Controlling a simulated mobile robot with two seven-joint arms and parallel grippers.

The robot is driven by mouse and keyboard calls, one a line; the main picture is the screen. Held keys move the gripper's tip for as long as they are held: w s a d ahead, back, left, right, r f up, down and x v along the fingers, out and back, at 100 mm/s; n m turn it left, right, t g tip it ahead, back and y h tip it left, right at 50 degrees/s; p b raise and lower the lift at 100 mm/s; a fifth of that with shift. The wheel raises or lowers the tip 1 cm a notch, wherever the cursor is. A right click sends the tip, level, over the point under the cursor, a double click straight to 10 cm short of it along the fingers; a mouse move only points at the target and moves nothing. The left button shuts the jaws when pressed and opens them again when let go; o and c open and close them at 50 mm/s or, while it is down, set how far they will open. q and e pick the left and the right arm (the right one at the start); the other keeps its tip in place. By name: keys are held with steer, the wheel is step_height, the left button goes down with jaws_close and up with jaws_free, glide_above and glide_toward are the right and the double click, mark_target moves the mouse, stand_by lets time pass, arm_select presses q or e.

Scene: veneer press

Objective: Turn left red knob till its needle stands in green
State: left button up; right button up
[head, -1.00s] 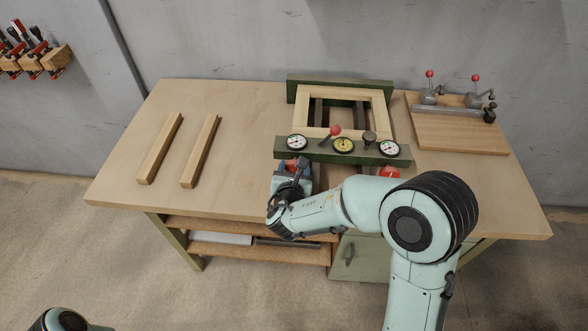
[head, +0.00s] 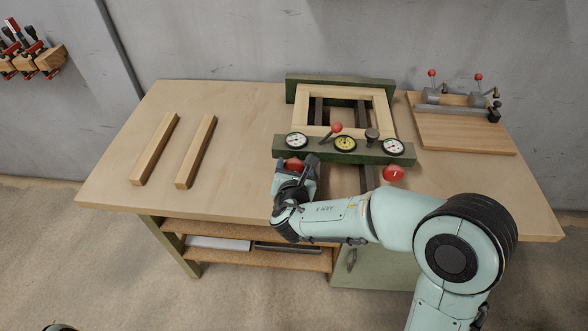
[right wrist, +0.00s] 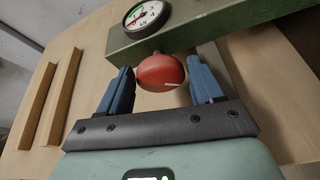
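The left red knob (head: 294,164) sits on the front of the green press beam, partly hidden by my right gripper (head: 299,178) in the head view. In the right wrist view the knob (right wrist: 161,71) shows between the two blue fingertips of my right gripper (right wrist: 161,84). The fingers are open, with a gap on each side of the knob. The left gauge (head: 297,140) is above the knob; in the right wrist view its white dial (right wrist: 146,18) has a green part at the left. I cannot tell clearly where the needle stands. My left gripper is out of view.
Two wooden strips (head: 155,150) lie at the left of the table.

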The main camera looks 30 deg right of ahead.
steer(key=shift+s, duration=0.1)
steer(key=v, duration=1.3)
steer(key=shift+a, duration=0.1)
stand_by(0.6)
